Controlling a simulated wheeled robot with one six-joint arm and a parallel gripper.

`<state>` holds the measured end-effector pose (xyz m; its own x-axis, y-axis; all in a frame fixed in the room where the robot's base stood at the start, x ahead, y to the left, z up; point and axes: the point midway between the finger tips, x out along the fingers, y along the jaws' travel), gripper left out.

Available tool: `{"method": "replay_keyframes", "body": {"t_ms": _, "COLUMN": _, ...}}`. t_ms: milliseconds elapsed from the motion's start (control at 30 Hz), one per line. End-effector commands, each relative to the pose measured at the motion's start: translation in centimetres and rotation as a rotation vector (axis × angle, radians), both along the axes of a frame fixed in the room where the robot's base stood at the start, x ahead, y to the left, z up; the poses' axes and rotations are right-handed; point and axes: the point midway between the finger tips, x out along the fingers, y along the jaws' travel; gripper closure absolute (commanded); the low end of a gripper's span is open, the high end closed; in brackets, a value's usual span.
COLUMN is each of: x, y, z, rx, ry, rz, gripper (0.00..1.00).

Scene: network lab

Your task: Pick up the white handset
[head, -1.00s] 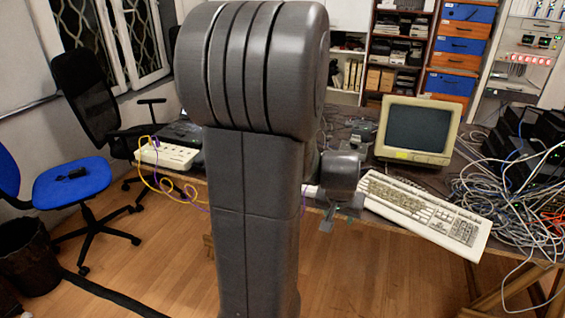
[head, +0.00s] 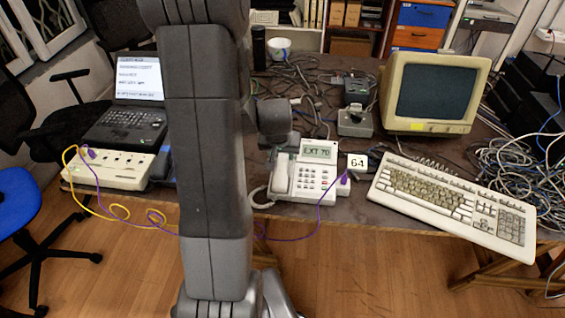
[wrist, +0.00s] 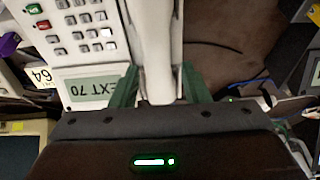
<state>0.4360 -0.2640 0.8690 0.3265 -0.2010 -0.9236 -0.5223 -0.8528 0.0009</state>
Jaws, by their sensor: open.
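The white handset (head: 281,174) lies along the left side of the white desk phone (head: 313,180), whose display reads EXT 70. In the wrist view the handset (wrist: 156,45) runs lengthwise between the two green fingers of my gripper (wrist: 160,86). The fingers are apart, one on each side of it; I cannot tell whether they touch it. The phone's keypad and display (wrist: 95,88) lie to the left of the fingers there. In the head view my wrist is just above and behind the phone.
A beige keyboard (head: 455,205) and a monitor (head: 434,95) are to the right. A tag marked 64 (head: 357,161) stands beside the phone. A laptop (head: 130,118) and a white box (head: 108,168) are at the left. Loose cables (head: 515,165) pile at the right; a purple cable crosses the desk front.

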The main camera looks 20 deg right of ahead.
Motion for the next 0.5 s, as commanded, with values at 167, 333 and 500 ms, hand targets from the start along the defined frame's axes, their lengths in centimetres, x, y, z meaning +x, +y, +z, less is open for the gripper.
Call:
{"method": "replay_keyframes", "body": {"t_ms": 167, "x": 0.3, "y": -0.5, "z": -2.2, "rx": 0.003, "ry": 0.004, "rz": -0.001, "gripper": 0.58}}
{"method": "replay_keyframes", "body": {"t_ms": 333, "x": 0.9, "y": -0.8, "z": -3.8, "rx": 0.002, "ry": 0.002, "rz": -0.001, "gripper": 0.58}}
{"method": "replay_keyframes", "body": {"t_ms": 500, "x": 1.1, "y": -0.9, "z": -4.1, "rx": 0.002, "ry": 0.000, "rz": -0.001, "gripper": 0.58}}
